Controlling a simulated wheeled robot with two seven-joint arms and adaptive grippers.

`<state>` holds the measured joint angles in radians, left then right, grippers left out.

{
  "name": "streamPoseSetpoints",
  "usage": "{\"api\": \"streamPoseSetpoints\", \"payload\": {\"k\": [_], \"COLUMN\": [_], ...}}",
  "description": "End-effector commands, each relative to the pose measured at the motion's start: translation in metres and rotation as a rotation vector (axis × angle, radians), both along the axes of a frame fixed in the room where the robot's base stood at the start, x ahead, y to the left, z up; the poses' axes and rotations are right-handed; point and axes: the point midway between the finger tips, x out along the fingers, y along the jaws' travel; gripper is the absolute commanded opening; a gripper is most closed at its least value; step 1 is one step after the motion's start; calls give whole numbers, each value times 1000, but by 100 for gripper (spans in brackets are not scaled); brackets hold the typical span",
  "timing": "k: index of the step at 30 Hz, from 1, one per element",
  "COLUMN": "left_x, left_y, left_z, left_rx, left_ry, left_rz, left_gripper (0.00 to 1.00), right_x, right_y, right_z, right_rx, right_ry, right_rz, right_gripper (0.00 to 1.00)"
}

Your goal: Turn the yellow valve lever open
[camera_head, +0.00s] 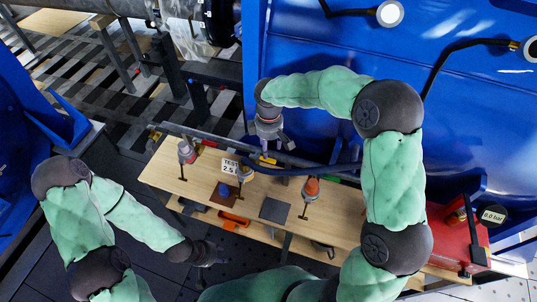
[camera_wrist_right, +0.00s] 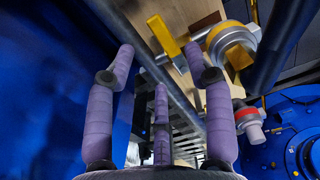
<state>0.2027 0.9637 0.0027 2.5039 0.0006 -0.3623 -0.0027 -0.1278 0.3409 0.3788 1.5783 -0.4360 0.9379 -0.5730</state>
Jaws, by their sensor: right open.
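The yellow valve lever (camera_wrist_right: 163,36) shows at the top of the right wrist view, beside a valve body with a yellow ring (camera_wrist_right: 232,42). In the head view a small yellow part (camera_head: 266,158) shows just below my right gripper (camera_head: 274,140), at the pipe along the bench's back edge. The purple fingers of my right gripper (camera_wrist_right: 160,66) are spread apart with nothing between them. The lever appears beyond the fingertips; contact cannot be made out. My left gripper (camera_head: 209,253) hangs low in front of the bench, away from the valve, its fingers too small and dark to judge.
A large blue housing (camera_head: 450,110) stands close behind my right arm. A red unit (camera_head: 450,238) stands at right.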

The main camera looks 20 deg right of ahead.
Motion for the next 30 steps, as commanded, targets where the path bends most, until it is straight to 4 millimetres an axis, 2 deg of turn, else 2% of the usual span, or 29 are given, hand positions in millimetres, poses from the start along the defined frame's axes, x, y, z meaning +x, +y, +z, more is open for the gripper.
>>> {"api": "streamPoseSetpoints", "payload": {"k": [1, 3, 9, 15, 23, 28, 29, 30], "left_x": [0, 0, 1, 0, 1, 1, 1, 1], "left_y": [0, 0, 0, 0, 0, 0, 0, 0], "left_z": [-3, -4, -8, -9, -9, -9, -9, -9], "left_rx": [0, 0, 0, 0, 0, 0, 0, 0], "left_ry": [-1, -1, -1, -1, -1, -1, -1, -1], "left_rz": [0, 0, 0, 0, 0, 0, 0, 0], "left_gripper": [40, 40, 40, 40, 40, 40, 40, 40], "right_x": [-1, 0, 0, 0, 0, 0, 0, 0], "right_y": [0, 0, 0, 0, 0, 0, 0, 0], "right_z": [-12, -23, -48, -57, -58, -58, -58, -58], "right_rx": [-1, 0, -1, 0, 1, 1, 1, 1], "right_ry": [4, 2, 2, 0, -1, -1, -1, -1], "right_rz": [0, -2, 0, -1, -1, -1, -1, -1], "right_gripper": [53, 53, 53, 53, 53, 5, 0, 0]}}
